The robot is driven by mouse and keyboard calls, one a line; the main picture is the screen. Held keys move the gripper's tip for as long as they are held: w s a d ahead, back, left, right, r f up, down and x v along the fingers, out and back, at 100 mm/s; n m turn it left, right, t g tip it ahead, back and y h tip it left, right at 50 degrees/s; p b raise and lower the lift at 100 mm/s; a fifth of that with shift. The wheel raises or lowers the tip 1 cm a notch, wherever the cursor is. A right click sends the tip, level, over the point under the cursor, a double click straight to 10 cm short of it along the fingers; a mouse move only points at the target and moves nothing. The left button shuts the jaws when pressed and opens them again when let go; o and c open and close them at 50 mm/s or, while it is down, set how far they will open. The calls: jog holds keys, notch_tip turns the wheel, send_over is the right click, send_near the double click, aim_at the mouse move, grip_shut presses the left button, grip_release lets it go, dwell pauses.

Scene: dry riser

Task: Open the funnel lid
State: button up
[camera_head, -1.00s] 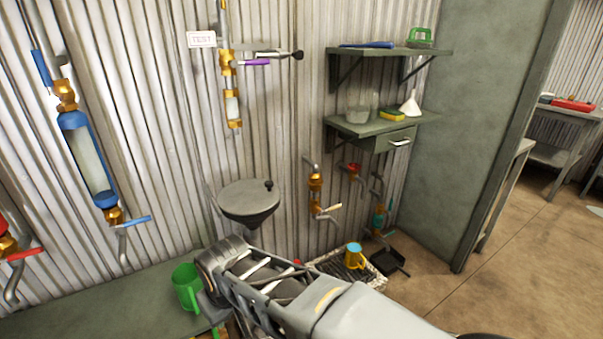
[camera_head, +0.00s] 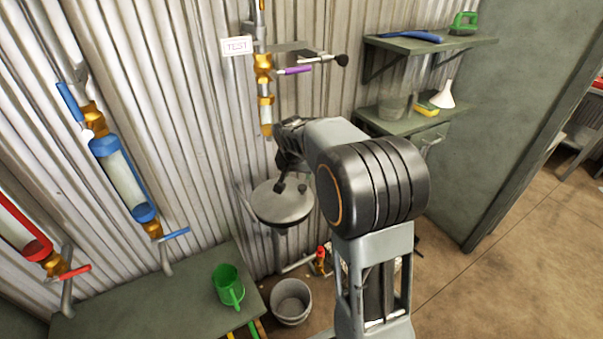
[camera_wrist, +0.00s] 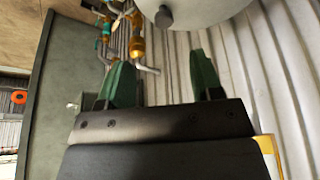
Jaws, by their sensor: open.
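The funnel (camera_head: 283,222) is a grey bowl on the corrugated wall, with a flat round grey lid (camera_head: 268,204) lying shut on it. In the wrist view the lid (camera_wrist: 205,8) shows at the top edge, with its small dark knob (camera_wrist: 163,17). My gripper (camera_head: 291,180) is just above the lid, partly hidden by my arm in the head view. In the wrist view its two green fingers (camera_wrist: 162,72) are apart with nothing between them. The knob lies beyond the fingertips, roughly centred between them, and looks apart from them.
Shelves (camera_head: 420,45) are at right. Brass valves (camera_wrist: 136,45) show in the wrist view.

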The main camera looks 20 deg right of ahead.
aim_at(303, 187)
jog(key=shift+m, duration=0.3)
jog(key=x, duration=0.4)
jog(key=w+p+x, duration=0.1)
jog(key=x, duration=0.4)
jog(key=d+x, duration=0.1)
jog(key=x, duration=0.4)
jog(key=shift+w+r, duration=0.35)
jog(key=shift+w, duration=0.05)
grip_shut()
